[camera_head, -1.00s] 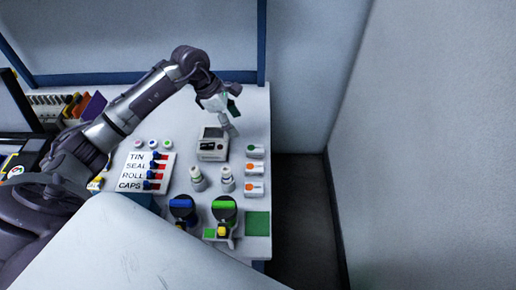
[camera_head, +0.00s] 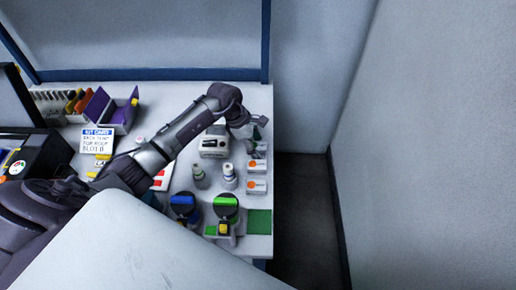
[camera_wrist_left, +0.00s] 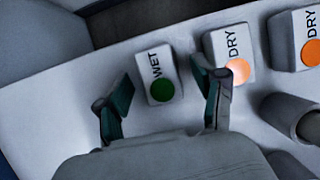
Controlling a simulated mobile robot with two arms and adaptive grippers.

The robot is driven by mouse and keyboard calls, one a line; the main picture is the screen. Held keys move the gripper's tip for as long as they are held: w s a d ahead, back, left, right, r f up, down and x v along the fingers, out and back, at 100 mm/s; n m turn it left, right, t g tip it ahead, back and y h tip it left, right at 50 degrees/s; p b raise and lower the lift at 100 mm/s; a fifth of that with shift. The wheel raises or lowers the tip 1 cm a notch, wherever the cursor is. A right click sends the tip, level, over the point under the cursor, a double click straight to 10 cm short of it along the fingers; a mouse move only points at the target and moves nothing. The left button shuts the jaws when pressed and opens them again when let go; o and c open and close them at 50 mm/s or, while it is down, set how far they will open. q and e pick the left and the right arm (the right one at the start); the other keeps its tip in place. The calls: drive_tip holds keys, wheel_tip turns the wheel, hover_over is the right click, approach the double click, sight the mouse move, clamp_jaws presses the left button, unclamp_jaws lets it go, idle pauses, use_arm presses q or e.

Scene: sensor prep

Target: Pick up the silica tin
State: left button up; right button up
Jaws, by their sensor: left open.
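Several small white tins stand in a column at the table's right edge. Two with orange dots show in the head view, the upper one (camera_head: 257,166) and the lower one (camera_head: 256,187). In the left wrist view these read DRY, one nearer (camera_wrist_left: 230,52) and one farther right (camera_wrist_left: 298,40). A tin marked WET with a green dot (camera_wrist_left: 158,75) lies ahead of the gap between my left fingers; my gripper mostly hides it in the head view. My left gripper (camera_head: 259,132) is open and empty at the column's far end. One finger appears close to or overlapping the nearer DRY tin.
A white device (camera_head: 213,141) stands left of the tins, with two small bottles (camera_head: 199,177) (camera_head: 229,176) below it. Blue-topped (camera_head: 183,205) and green-topped (camera_head: 226,207) items stand at the front beside a green pad (camera_head: 259,222). A purple holder (camera_head: 112,109) and a card (camera_head: 97,140) are left.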

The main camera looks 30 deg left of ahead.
use_arm(q)
drive_tip(key=shift+f, duration=0.1)
drive_tip(key=c, duration=1.2)
drive_tip(key=shift+o, duration=0.2)
